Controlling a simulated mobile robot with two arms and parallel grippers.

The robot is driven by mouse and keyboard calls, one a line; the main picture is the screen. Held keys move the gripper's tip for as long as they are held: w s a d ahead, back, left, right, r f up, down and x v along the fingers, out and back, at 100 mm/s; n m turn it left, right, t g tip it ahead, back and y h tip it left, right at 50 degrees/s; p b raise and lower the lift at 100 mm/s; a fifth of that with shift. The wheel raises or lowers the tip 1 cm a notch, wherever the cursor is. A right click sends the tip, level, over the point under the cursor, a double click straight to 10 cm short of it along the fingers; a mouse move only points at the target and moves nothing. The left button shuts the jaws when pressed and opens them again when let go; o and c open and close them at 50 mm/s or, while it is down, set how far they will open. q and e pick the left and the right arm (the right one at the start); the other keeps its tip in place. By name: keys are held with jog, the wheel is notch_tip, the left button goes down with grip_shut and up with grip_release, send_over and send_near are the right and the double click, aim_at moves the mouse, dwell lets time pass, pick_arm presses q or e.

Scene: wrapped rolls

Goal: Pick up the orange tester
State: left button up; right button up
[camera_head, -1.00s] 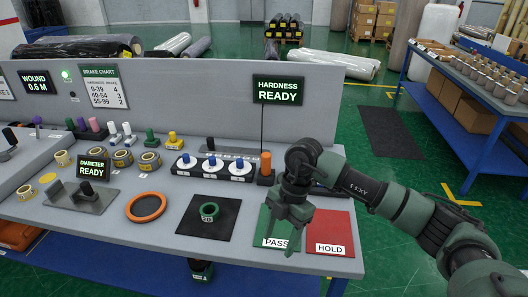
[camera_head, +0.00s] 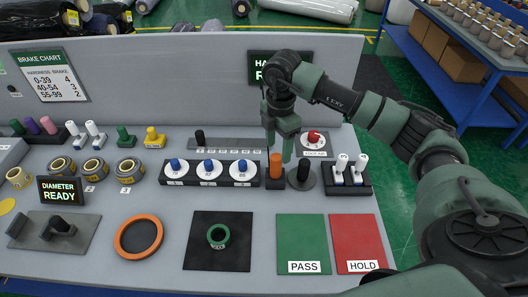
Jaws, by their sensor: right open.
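The orange tester (camera_head: 275,166) is an upright orange cylinder standing in a dark holder on the grey bench. It is just right of the row of white dials with blue knobs. My right gripper (camera_head: 281,150) points down at the tester, its green fingers open around or just behind the tester's top. I cannot tell whether they touch it. The left gripper is not in view.
A black knob on a round base (camera_head: 299,176) and a holder with white bottles (camera_head: 347,178) stand close to the right. A red button (camera_head: 313,138) is behind. The green PASS mat (camera_head: 303,240) and red HOLD mat (camera_head: 356,240) are bare in front.

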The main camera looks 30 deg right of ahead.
aim_at(276, 164)
jog(key=shift+w+f, duration=0.15)
jog(key=shift+s+f+p, duration=0.2)
jog(key=shift+f+p, duration=0.1)
jog(key=shift+f, duration=0.25)
jog(key=shift+s+f+p, duration=0.15)
jog(key=shift+f+p, duration=0.15)
jog(key=shift+f, duration=0.2)
jog(key=f+p, duration=0.1)
jog(key=f, duration=0.2)
jog(key=shift+w+a+f+p, duration=0.15)
jog(key=shift+a+f+p, duration=0.05)
jog(key=shift+f+p, duration=0.2)
jog(key=shift+f, duration=0.65)
jog(key=shift+w+r, duration=0.1)
grip_shut()
